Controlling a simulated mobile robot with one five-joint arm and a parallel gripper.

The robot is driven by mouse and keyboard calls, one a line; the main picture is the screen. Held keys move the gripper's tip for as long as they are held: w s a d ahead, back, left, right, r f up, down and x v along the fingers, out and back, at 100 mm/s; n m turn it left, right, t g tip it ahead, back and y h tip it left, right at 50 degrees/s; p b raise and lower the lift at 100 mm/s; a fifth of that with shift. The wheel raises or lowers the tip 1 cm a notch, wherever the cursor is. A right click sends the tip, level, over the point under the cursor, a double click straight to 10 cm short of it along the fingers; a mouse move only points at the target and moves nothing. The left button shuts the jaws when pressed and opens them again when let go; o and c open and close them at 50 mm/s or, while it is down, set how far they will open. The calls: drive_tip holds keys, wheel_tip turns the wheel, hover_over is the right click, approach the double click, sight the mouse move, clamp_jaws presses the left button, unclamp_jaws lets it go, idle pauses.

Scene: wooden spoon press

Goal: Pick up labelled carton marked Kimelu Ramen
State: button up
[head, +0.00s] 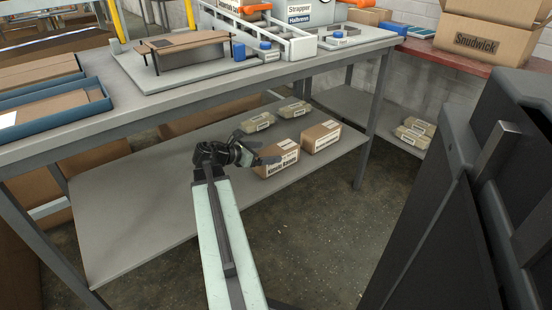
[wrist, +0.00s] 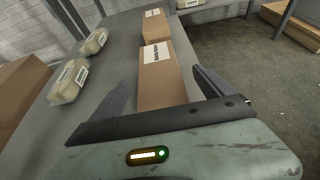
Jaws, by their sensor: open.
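A brown carton with a white label (head: 282,164) sits on the lower shelf, just right of my gripper (head: 257,155) in the head view. Its label seems to read Kimelu Ramen, but the print is small. In the wrist view this carton (wrist: 161,85) stands between the two spread fingers of my gripper (wrist: 162,76), with gaps showing beside it. My gripper is open and holds nothing. The carton's near end is hidden behind the gripper body in the wrist view.
A second labelled carton (head: 321,138) stands just behind on the same lower shelf (head: 130,205). Several wrapped packs (head: 257,123) lie further back. The workbench top (head: 150,105) overhangs the shelf, and a table leg (head: 372,130) stands to the right. The shelf's left part is clear.

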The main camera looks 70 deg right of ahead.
sight(275, 150)
drive_tip(key=b+x, duration=0.1)
drive_tip(key=x, duration=0.3)
drive_tip(key=shift+d, duration=0.15)
drive_tip(key=c, duration=1.8)
drive_tip(key=shift+r, duration=0.15)
